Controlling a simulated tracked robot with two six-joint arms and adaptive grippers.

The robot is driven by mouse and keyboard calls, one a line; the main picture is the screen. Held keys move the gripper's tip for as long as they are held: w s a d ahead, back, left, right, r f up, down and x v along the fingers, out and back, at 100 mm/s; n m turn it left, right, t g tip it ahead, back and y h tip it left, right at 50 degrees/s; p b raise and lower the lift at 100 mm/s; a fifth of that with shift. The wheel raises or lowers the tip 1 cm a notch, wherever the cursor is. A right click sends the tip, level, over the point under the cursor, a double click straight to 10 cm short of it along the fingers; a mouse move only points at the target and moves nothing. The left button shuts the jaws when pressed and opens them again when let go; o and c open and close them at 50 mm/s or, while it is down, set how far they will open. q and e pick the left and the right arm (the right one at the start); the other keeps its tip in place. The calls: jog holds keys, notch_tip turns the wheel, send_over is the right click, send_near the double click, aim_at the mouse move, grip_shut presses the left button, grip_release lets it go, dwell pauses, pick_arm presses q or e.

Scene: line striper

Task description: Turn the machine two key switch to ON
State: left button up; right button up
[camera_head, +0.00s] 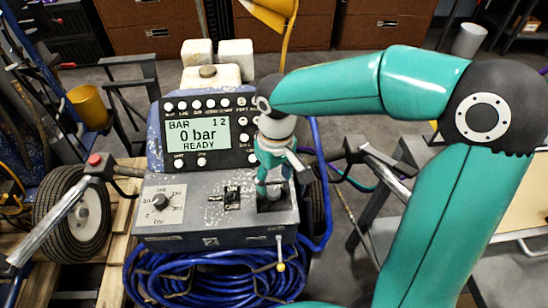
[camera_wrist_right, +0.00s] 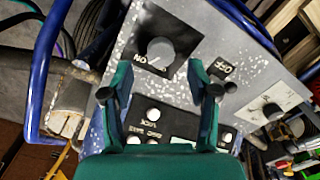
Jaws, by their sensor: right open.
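The grey control panel of the striper (camera_head: 185,228) faces me below a display reading "0 bar READY". On its right end is a black plate (camera_head: 272,204), largely hidden by my right gripper (camera_head: 270,188). In the right wrist view this plate carries a round grey knob (camera_wrist_right: 160,50) with "ON" printed beside it. My right gripper (camera_wrist_right: 160,92) is open and empty, its two fingertips apart, with the knob beyond the gap between them. My left gripper is not in view.
A numbered dial (camera_head: 160,201) is on the panel's left. Handlebars (camera_head: 62,215) stick out at both sides. A coiled blue hose (camera_head: 205,275) hangs below, and a blue tube runs up the right side. The display (camera_head: 199,135) stands close behind the gripper.

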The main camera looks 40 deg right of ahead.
aim_at(275, 189)
notch_tip(275, 189, up, 8)
jog(key=shift+d, duration=0.1)
dwell(0.4)
